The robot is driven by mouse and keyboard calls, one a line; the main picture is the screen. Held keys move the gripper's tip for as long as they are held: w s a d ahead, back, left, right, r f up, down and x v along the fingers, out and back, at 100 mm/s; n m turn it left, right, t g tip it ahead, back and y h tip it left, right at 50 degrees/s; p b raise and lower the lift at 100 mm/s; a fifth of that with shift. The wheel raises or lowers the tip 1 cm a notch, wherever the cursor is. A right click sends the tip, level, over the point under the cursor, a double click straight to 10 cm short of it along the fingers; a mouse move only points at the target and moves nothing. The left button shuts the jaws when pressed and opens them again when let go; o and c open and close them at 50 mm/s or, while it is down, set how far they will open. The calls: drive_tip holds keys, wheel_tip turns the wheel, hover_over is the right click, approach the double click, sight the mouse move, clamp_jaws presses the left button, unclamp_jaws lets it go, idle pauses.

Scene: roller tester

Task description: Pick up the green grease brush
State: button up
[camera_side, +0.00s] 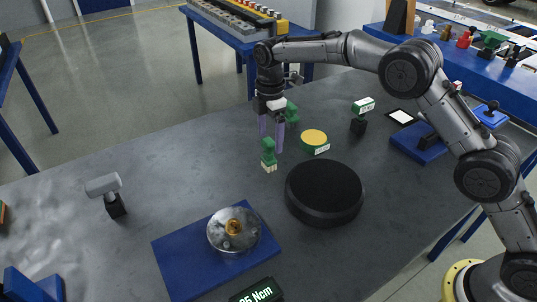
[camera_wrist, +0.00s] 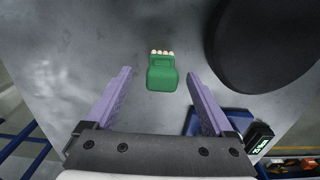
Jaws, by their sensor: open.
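My gripper (camera_side: 271,144) has purple fingers pointing down, close to the brush in the side view. The fingers are wide apart in the wrist view (camera_wrist: 160,80), with nothing held between them. I cannot tell from these frames whether a finger touches the brush.
A round black pad (camera_side: 325,193) lies just right of the brush. A green and yellow tin (camera_side: 315,142) is behind it. A blue plate with a metal disc (camera_side: 233,230) is in front. A hammer (camera_side: 105,188) stands at left.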

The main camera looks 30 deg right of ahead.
sight(268, 152)
drive_tip(key=shift+s+a+f, duration=0.1)
drive_tip(key=shift+a+f, duration=0.1)
drive_tip(key=shift+f, duration=1.25)
drive_tip(key=shift+s+a+f, duration=0.1)
drive_tip(key=shift+a+f, duration=0.05)
drive_tip(key=shift+f, duration=1.25)
clamp_jaws()
drive_tip(key=shift+r, duration=0.1)
drive_tip(key=shift+r, duration=0.6)
wheel_tip(268, 152, up, 2)
drive_tip(key=shift+r, duration=0.15)
drive_tip(key=s+d+r, duration=0.3)
drive_tip(key=s+r, duration=0.6)
drive_tip(key=s, duration=0.4)
drive_tip(key=shift+s+d+r, duration=0.2)
drive_tip(key=shift+s+d, duration=0.05)
drive_tip(key=shift+d, duration=0.1)
